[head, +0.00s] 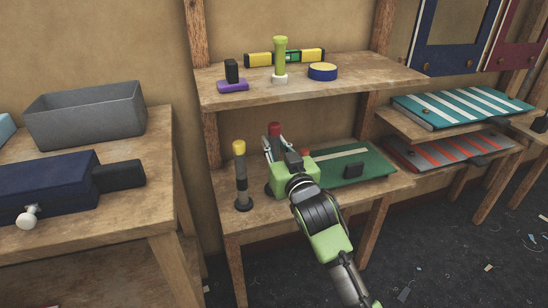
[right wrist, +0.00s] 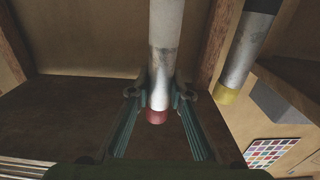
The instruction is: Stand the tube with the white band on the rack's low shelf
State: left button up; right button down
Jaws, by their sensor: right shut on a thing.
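A tube with a red cap (head: 274,128) stands upright at the rack's low shelf (head: 285,220), mostly hidden behind my right gripper (head: 276,146). Its dark foot shows beside the gripper and seems to touch the shelf. The right gripper is shut on this tube. In the right wrist view the tube (right wrist: 166,45) is pale grey, with a brighter white part between the fingers (right wrist: 160,97) and the red cap beyond. A second tube, with a yellow cap (head: 240,165), stands upright on the low shelf to the left, apart from the gripper. My left gripper is not in view.
A green flat case (head: 348,168) lies on the low shelf, right of the gripper. The upper shelf (head: 380,78) overhangs behind, holding a yellow level (head: 258,60), a green upright item (head: 280,55) and a blue-yellow roll (head: 323,72). A table with a grey bin (head: 85,115) stands left.

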aim_at(276, 159)
notch_tip(276, 159, down, 3)
jog(key=shift+w+f+b, duration=0.1)
jog(key=shift+w+b, duration=0.05)
jog(key=shift+b, duration=0.4)
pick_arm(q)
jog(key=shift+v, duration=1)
pick_arm(e)
jog(key=shift+f, duration=0.25)
jog(key=c, duration=1.8)
grip_release()
jog(key=shift+c, duration=0.2)
